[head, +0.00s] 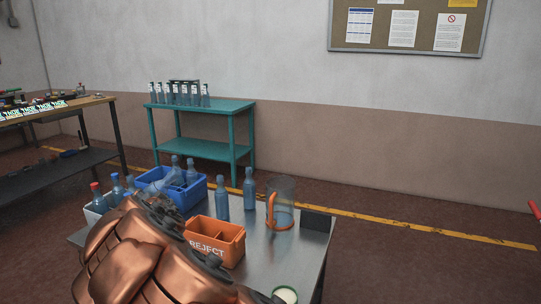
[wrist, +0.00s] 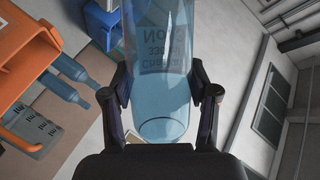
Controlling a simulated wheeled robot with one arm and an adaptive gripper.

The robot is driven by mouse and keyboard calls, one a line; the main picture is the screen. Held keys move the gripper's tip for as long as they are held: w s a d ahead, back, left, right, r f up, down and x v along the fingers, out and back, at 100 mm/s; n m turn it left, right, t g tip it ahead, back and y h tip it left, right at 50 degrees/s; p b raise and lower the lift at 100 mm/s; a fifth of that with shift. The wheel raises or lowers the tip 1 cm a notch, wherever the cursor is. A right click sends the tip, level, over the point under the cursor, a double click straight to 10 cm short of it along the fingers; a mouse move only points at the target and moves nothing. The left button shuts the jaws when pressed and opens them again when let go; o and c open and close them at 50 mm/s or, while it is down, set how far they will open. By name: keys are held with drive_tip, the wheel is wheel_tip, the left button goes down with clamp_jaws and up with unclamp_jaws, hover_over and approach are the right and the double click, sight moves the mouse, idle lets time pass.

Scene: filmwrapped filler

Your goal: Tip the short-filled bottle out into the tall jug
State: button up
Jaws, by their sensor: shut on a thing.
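My gripper (wrist: 160,95) is shut on a clear bluish bottle (wrist: 160,60) in the wrist view, with one finger on each side. Printed lettering on the bottle shows reversed. Its rounded end is towards the palm, its other end runs out of the top of the frame, and its fill level cannot be told. The tall clear jug (head: 284,190) with an orange handle stands upright on the metal table (head: 262,262), right of two blue bottles (head: 222,203) (head: 249,192).
An orange REJECT bin (head: 232,248) stands left of the jug. A blue crate (head: 200,190) with bottles is behind it, and red- and blue-capped bottles (head: 97,195) stand at left. A dark block (head: 316,219) is right of the jug. A teal bench (head: 225,106) holds several bottles.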

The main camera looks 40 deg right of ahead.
drive_tip(key=s+d+m+g+h, duration=0.2)
drive_tip(key=s+d+g+h, duration=0.1)
drive_tip(key=d, duration=1.4)
drive_tip(key=s+d+m+g+h, duration=0.3)
drive_tip(key=d+g+h, duration=0.1)
drive_tip(key=d, duration=1.2)
drive_tip(key=s+d+m+g+h, duration=0.3)
drive_tip(key=s+d+g+h, duration=0.1)
drive_tip(key=d, duration=1.3)
drive_tip(key=shift+d+g, duration=0.3)
drive_tip(key=shift+g, duration=0.3)
